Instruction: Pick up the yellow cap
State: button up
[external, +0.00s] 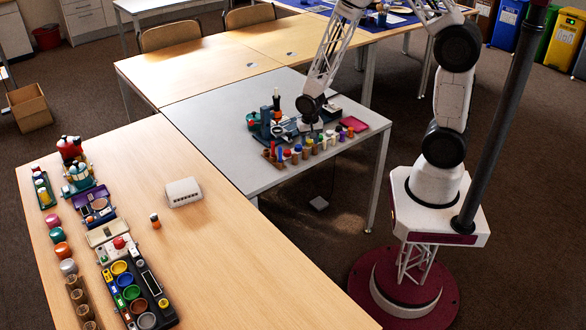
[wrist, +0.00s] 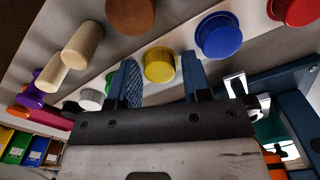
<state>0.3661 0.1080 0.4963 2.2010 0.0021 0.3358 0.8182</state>
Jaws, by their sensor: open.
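The yellow cap (wrist: 159,65) is a round, ribbed cap at the upper middle of the wrist view. It sits in a row of coloured caps along a pale strip. My gripper (wrist: 160,76) is open, with one blue finger to the left of the yellow cap and one to the right. I see gaps beside the cap, and nothing is gripped. In the external view my arm reaches down over the grey table (external: 215,90), just behind the row of small coloured pieces. There the fingers and the yellow cap are too small to make out surely.
A blue cap (wrist: 218,36) and a red cap (wrist: 296,10) lie to the right of the yellow one. A brown cap (wrist: 130,14) and a white cap (wrist: 92,98) are to its left. A pink tray (external: 354,124) lies near the grey table's right edge.

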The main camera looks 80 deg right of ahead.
aim_at(311, 141)
jog(key=c, duration=0.7)
jog(key=shift+r, duration=0.1)
jog(key=shift+r, duration=0.65)
jog(key=shift+s+a+r, duration=0.1)
jog(key=shift+s+r, duration=0.1)
jog(key=shift+r, duration=0.35)
jog(key=shift+s+r, duration=0.15)
jog(key=shift+r, duration=0.4)
jog(key=s+a, duration=0.1)
jog(key=s, duration=0.3)
jog(key=s+a+r, duration=0.1)
jog(key=s+a, duration=0.1)
jog(key=s, duration=0.3)
jog(key=s+a, duration=0.2)
jog(key=s, duration=0.3)
jog(key=shift+s+a+r, duration=0.1)
jog(key=shift+a+r, duration=0.05)
jog(key=shift+r, duration=0.05)
